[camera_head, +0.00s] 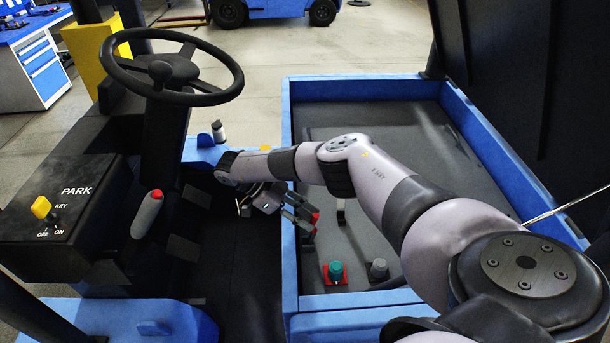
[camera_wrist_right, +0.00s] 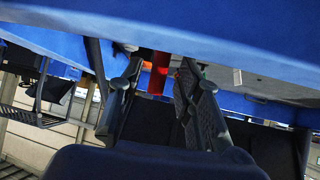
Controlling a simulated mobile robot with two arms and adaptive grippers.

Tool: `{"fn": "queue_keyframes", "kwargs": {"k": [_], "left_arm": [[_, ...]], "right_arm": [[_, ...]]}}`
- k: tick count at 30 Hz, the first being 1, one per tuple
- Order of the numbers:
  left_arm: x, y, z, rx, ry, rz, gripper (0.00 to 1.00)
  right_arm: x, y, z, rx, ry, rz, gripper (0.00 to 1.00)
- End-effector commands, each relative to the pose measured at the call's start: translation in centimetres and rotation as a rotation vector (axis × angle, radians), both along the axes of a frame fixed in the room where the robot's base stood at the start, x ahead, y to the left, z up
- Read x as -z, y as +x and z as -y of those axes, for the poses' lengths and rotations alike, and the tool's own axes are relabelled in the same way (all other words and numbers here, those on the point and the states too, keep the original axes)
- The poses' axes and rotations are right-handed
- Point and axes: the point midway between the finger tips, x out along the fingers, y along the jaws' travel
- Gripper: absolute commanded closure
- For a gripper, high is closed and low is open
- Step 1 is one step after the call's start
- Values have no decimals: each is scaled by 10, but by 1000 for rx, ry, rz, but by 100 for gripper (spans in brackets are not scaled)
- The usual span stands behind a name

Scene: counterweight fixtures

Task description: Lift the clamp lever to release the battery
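A red lever handle, which I take as the clamp lever (camera_head: 316,219), shows at the inner left wall of the blue-rimmed bay. It is mostly hidden behind my right gripper (camera_head: 303,216). In the right wrist view the red handle (camera_wrist_right: 159,74) stands between the two spread fingers of my right gripper (camera_wrist_right: 162,70). The fingers are apart, with a gap at least on the left side; contact on the right side is unclear. I cannot make out the battery itself with certainty. My left gripper is not in view.
The bay's blue rim (camera_head: 290,130) runs beside my right arm. A teal knob on a red base (camera_head: 336,270) and a grey knob (camera_head: 379,268) sit at the bay's near end. A steering wheel (camera_head: 170,70) and black PARK console (camera_head: 70,200) stand left.

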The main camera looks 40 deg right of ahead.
Motion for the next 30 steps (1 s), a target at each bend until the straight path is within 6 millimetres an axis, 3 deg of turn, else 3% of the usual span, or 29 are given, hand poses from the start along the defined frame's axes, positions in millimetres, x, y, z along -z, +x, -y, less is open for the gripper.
{"fn": "queue_keyframes", "kwargs": {"k": [11,23,30], "left_arm": [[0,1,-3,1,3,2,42],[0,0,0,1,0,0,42],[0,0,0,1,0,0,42]], "right_arm": [[-3,3,-2,0,-2,-1,65],[-48,47,-39,-1,-5,5,65],[-60,58,-49,3,-6,-9,65]]}}
